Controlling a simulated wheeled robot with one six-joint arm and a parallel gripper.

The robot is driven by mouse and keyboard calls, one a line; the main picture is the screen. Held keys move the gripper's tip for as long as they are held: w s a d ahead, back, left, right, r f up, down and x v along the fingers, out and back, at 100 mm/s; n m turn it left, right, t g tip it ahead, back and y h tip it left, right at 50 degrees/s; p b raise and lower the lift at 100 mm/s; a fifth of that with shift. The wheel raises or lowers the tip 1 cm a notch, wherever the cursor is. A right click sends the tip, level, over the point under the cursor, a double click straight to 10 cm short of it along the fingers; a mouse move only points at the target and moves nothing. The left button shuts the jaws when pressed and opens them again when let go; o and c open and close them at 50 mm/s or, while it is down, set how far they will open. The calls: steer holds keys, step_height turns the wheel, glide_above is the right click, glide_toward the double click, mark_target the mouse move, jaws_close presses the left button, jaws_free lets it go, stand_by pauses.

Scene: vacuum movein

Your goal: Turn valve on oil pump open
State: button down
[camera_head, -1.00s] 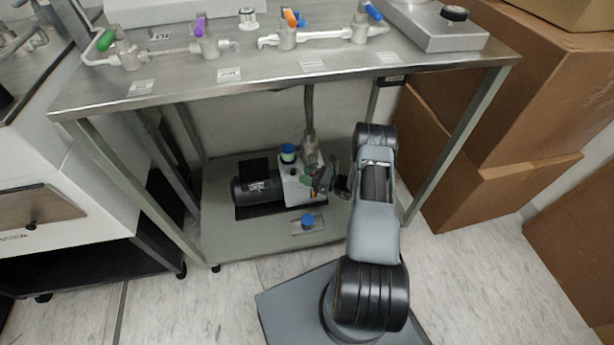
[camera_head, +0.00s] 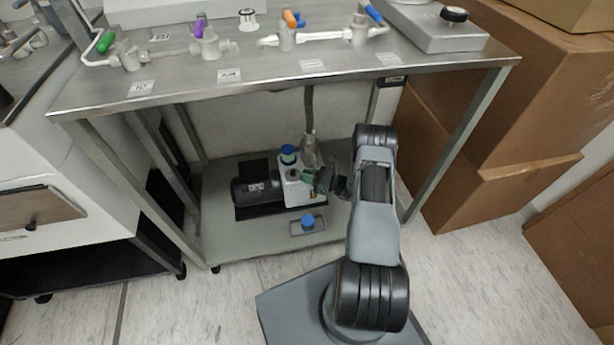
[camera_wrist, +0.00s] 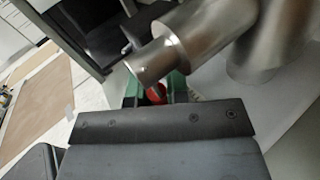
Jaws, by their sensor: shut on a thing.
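The oil pump (camera_head: 297,191) stands on the lower shelf, with a black motor on its left, a white body and a blue cap on top. My gripper (camera_head: 309,176) is at the right side of the white body, its green fingers against it. In the wrist view my gripper (camera_wrist: 156,91) is shut on a small red part, the valve (camera_wrist: 156,92), mostly hidden behind the fingers and a metal pipe. The valve cannot be made out in the head view, and how far it is turned cannot be told.
A metal pipe (camera_wrist: 190,42) passes close over my fingers and joins the pump's hose. The steel table (camera_head: 270,75) with several coloured valves is above. A blue knob (camera_head: 308,221) sits on the lower shelf in front. Cardboard boxes (camera_head: 470,180) stand at the right.

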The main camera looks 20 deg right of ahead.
steer(key=shift+s+d+f+n+g+h+p, duration=0.1)
steer(key=shift+d+f+n+g+h+p, duration=0.05)
steer(key=shift+d+n+g+h+p, duration=0.35)
steer(key=shift+s+d+f+n+g+h+p, duration=0.1)
steer(key=shift+d+f+n+g+h+p, duration=0.15)
steer(key=shift+g+h, duration=0.35)
steer(key=shift+r, duration=0.1)
steer(key=c, duration=1.1)
jaws_free()
steer(key=p+v, duration=0.2)
steer(key=v, duration=1.1)
steer(key=shift+s+p, duration=0.35)
steer(key=shift+p, duration=0.05)
steer(key=shift+d+r, duration=0.1)
